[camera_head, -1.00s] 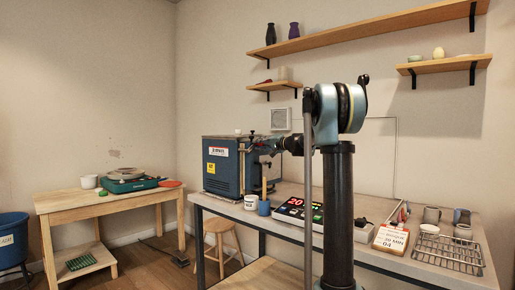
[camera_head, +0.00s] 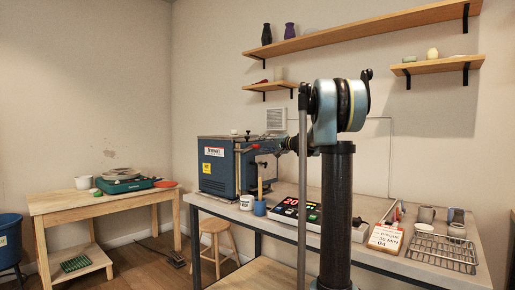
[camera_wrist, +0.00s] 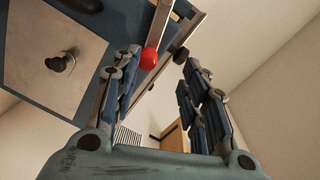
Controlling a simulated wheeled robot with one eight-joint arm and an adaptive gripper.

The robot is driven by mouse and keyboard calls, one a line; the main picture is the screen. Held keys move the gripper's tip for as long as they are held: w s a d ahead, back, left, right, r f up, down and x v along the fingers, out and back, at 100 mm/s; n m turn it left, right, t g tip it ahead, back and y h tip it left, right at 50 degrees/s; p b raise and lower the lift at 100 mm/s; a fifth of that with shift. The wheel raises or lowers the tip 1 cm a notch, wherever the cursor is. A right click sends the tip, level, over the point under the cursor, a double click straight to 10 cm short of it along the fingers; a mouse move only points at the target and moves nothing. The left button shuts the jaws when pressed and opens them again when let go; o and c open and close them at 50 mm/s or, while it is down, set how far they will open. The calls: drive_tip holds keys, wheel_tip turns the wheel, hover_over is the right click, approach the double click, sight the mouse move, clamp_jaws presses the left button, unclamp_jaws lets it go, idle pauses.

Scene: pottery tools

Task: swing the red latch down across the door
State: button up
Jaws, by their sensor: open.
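The blue kiln (camera_head: 216,172) stands at the left end of the workbench. The red knob of the latch (camera_wrist: 149,58) shows in the wrist view at the end of a metal bar (camera_wrist: 160,24). My gripper (camera_wrist: 162,62) is open, with one finger on each side of the picture. The knob appears between the fingertips, closer to the left one; I see no clear contact. In the head view my gripper (camera_head: 251,149) is beside the kiln's right side, small and partly overlapping the kiln, so the latch's angle is hard to tell.
A white cup (camera_head: 246,202) and a blue cup (camera_head: 260,208) with a tool stand below my gripper. A control box with a red display (camera_head: 291,207) sits to their right. A wire rack (camera_head: 443,251) and a card (camera_head: 386,238) lie at the bench's right end.

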drive_tip(key=v, duration=0.6)
drive_tip(key=shift+s+d, duration=0.15)
drive_tip(key=shift+d, duration=0.05)
drive_tip(key=s+a+f+n+g+h, duration=0.2)
drive_tip(key=s+a+f+g, duration=0.1)
drive_tip(key=s+f, duration=0.9)
drive_tip(key=s+a+f+n+g+h, duration=0.3)
drive_tip(key=s+f, duration=0.5)
drive_tip(key=s, duration=0.7)
drive_tip(key=s+d+f+g+h, duration=0.2)
drive_tip(key=s+d+f, duration=0.4)
drive_tip(key=s+f, duration=0.5)
drive_tip(key=s+d+f+g+h, duration=0.2)
drive_tip(key=s+d+f+h, duration=0.3)
drive_tip(key=s+f, duration=0.6)
drive_tip(key=s+d, duration=0.1)
drive_tip(key=s, duration=0.1)
drive_tip(key=shift+s+f+h, duration=0.3)
drive_tip(key=shift+d, duration=0.1)
